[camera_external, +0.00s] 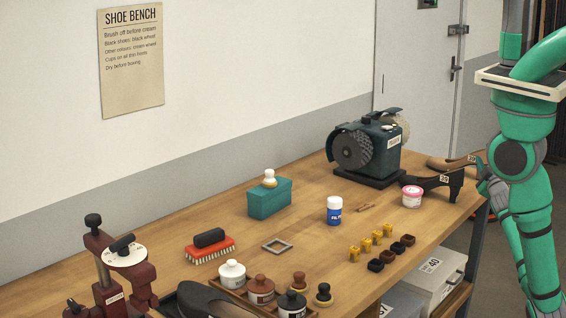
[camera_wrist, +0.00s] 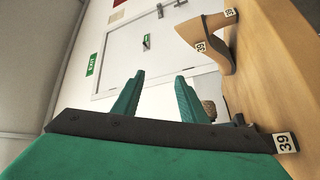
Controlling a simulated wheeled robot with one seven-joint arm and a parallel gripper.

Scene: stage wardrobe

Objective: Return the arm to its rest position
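My green arm (camera_external: 525,120) stands at the right edge of the external view, beside the bench's right end. My gripper's two green fingers (camera_wrist: 160,98) show in the wrist view, apart with nothing between them, so it is open and empty. In the external view the hand is small and partly hidden, by the bench's right corner. Past the fingers the wrist view shows a pale door (camera_wrist: 125,50).
Grey boxes (camera_external: 432,275) sit below.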

